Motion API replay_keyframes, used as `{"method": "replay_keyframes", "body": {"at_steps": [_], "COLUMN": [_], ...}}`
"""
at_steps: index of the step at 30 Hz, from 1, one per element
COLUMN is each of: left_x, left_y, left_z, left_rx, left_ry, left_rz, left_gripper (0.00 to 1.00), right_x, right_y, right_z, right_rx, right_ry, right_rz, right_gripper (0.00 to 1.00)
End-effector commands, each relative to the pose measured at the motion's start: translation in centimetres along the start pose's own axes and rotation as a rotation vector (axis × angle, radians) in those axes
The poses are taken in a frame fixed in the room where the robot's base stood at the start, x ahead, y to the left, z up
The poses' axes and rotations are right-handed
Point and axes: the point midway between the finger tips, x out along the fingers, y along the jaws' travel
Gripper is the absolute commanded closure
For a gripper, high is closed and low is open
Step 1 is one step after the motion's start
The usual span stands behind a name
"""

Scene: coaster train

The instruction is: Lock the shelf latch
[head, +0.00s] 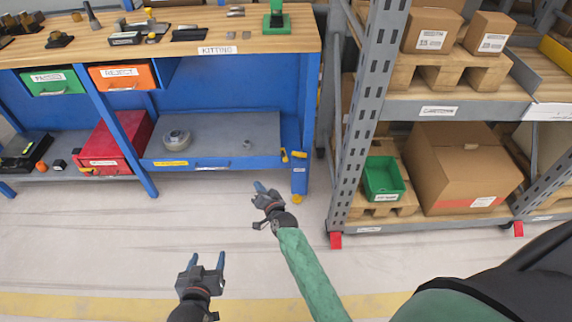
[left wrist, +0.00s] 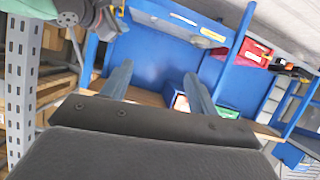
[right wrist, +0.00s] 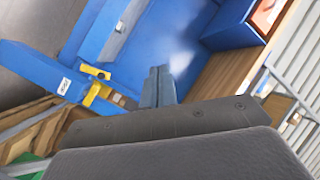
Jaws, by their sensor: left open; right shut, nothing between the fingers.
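The shelf latch (head: 284,155) is a small yellow piece at the right end of the workbench's lower shelf (head: 255,130), beside the blue leg. In the right wrist view the yellow latch (right wrist: 97,90) sits on a blue bar, left of the fingers and apart from them. I cannot tell whether it is locked. My right gripper (head: 259,187) is shut and empty, in front of and below the shelf's right end. My left gripper (head: 205,262) is open and empty, lower and further left over the floor. Its two spread fingers (left wrist: 158,88) show in the left wrist view.
A grey rack (head: 372,110) with cardboard boxes and a green bin (head: 383,179) stands to the right. A red box (head: 115,145) and a round grey part (head: 177,139) are on the lower shelf level. The floor (head: 120,240) before the bench is clear.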

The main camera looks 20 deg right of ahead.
Motion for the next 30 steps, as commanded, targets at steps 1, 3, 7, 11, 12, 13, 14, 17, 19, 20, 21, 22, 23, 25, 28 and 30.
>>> {"method": "replay_keyframes", "body": {"at_steps": [1,3,7,11,12,13,14,17,19,20,21,22,23,25,28,30], "left_x": [0.8,1.4,2.3,3.1,3.3,3.4,3.5,3.8,4.0,4.0,4.0,4.0,4.1,4.0,4.0,3.9], "left_y": [0.0,0.2,0.4,0.7,0.8,0.8,0.9,1.1,1.3,1.3,1.4,1.4,1.5,1.6,1.6,1.7], "left_z": [0.6,0.7,0.6,0.7,0.7,0.7,0.8,0.9,0.9,0.9,0.9,0.9,0.9,0.9,0.8,0.8], "left_rx": [0.002,0.004,0.008,0.011,0.011,0.012,0.012,0.013,0.014,0.014,0.014,0.015,0.015,0.015,0.015,0.015], "left_ry": [0.037,0.091,0.194,0.294,0.325,0.348,0.372,0.448,0.497,0.516,0.539,0.556,0.57,0.599,0.627,0.637], "left_rz": [0.003,0.007,0.014,0.022,0.024,0.026,0.029,0.035,0.04,0.042,0.044,0.045,0.046,0.049,0.051,0.052], "left_gripper": [0.4,0.4,0.4,0.4,0.4,0.4,0.4,0.4,0.4,0.4,0.4,0.4,0.4,0.4,0.4,0.4], "right_x": [1.4,3.0,5.4,7.2,7.7,8.0,8.4,9.2,9.5,9.6,9.7,9.7,9.8,9.8,9.8,9.7], "right_y": [1.4,2.7,5.3,8.2,9.1,9.8,10.4,12.6,14.1,14.6,15.2,15.7,16.0,16.8,17.4,17.6], "right_z": [0.1,-0.5,-1.4,-2.2,-2.5,-2.5,-2.7,-2.9,-3.0,-3.0,-3.0,-3.0,-3.0,-3.0,-2.9,-2.9], "right_rx": [0.03,0.073,0.153,0.227,0.249,0.266,0.281,0.33,0.359,0.369,0.382,0.391,0.398,0.413,0.425,0.43], "right_ry": [0.055,0.134,0.283,0.433,0.479,0.513,0.548,0.661,0.732,0.761,0.796,0.82,0.841,0.883,0.923,0.937], "right_rz": [0.005,0.013,0.036,0.071,0.083,0.094,0.104,0.144,0.173,0.185,0.2,0.211,0.22,0.241,0.26,0.268], "right_gripper": [1.0,1.0,1.0,1.0,1.0,1.0,1.0,1.0,1.0,1.0,1.0,1.0,1.0,1.0,1.0,1.0]}}
